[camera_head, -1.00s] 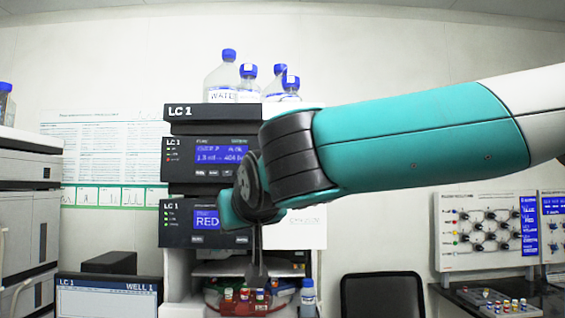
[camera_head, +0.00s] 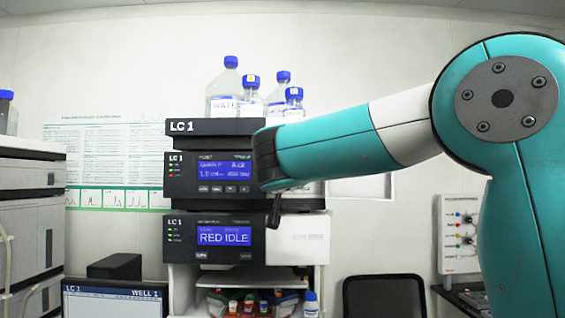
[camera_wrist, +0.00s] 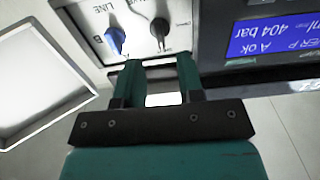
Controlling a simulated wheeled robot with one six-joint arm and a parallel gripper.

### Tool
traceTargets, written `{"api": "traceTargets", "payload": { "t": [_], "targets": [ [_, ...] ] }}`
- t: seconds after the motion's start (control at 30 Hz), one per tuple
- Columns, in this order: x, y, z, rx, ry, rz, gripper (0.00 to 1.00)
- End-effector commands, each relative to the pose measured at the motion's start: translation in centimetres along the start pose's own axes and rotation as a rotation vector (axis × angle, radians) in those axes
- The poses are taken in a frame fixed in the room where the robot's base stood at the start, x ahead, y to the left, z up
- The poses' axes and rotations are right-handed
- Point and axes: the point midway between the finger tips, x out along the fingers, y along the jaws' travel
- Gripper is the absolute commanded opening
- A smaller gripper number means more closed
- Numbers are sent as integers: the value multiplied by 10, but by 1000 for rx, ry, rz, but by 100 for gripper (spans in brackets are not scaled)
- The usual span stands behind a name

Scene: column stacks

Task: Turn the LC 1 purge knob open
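The LC 1 stack (camera_head: 195,127) stands in the middle of the head view. Its pump module (camera_head: 210,177) has a lit blue screen, also partly in the wrist view (camera_wrist: 272,37), where it appears upside down with "404 bar". The wrist view shows a light panel beside that screen with a black knob (camera_wrist: 160,32) and a blue knob (camera_wrist: 116,41). I cannot read which is labelled purge. My gripper (camera_wrist: 159,62) is open and empty, its fingertips just short of the black knob. In the head view my arm covers these knobs.
Several blue-capped bottles (camera_head: 224,88) stand on top of the stack. Below the pump is a module reading "RED IDLE" (camera_head: 223,237). A monitor (camera_head: 114,300) is at lower left, a black chair (camera_head: 384,296) at lower right, and a wall panel with knobs (camera_head: 459,233) at right.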

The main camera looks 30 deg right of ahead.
Motion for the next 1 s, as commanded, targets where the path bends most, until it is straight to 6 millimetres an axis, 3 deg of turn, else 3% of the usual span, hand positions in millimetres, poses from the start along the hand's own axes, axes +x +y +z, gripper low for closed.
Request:
{"api": "traceTargets", "payload": {
  "t": [0.1,0.3,0.67,0.7,0.83,1.0],
  "targets": [
    [24,1,-4,-2,-2,5,35],
    [48,0,-2,-1,-1,1,35],
    [54,-1,0,0,0,-1,35],
    [54,-1,0,0,0,-1,33],
    [54,-1,0,0,0,-1,3],
    [54,-1,0,-1,0,-1,0]
  ]
}}
